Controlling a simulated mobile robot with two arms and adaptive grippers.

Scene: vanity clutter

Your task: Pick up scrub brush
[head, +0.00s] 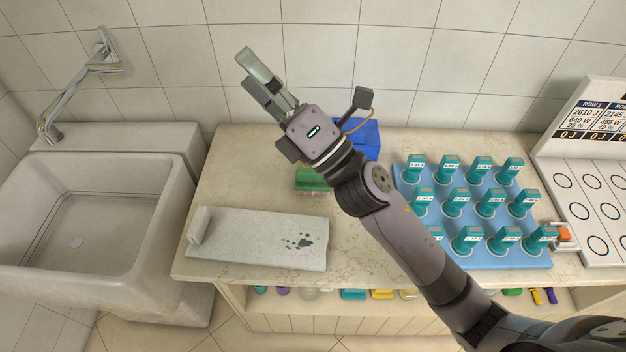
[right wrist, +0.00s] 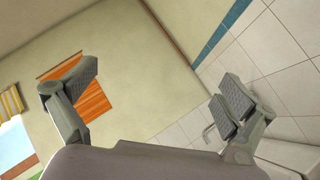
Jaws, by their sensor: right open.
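A green scrub brush (head: 312,180) with pinkish bristles below lies on the stone counter (head: 240,180), just behind the grey slab. My right arm hides part of its right side. My right gripper (head: 263,82) is raised above and behind the brush, in front of the tiled wall, and points up and to the left. In the right wrist view its two fingers (right wrist: 155,96) are spread wide with nothing between them. The brush does not show in that view. My left gripper is not in view.
A grey slab (head: 255,228) with a dark stain lies at the counter's front. A blue box (head: 366,136) stands behind my arm. A blue tray (head: 480,255) holds several teal devices at right. A stone sink (head: 90,235) is at left. A white panel (head: 592,170) stands far right.

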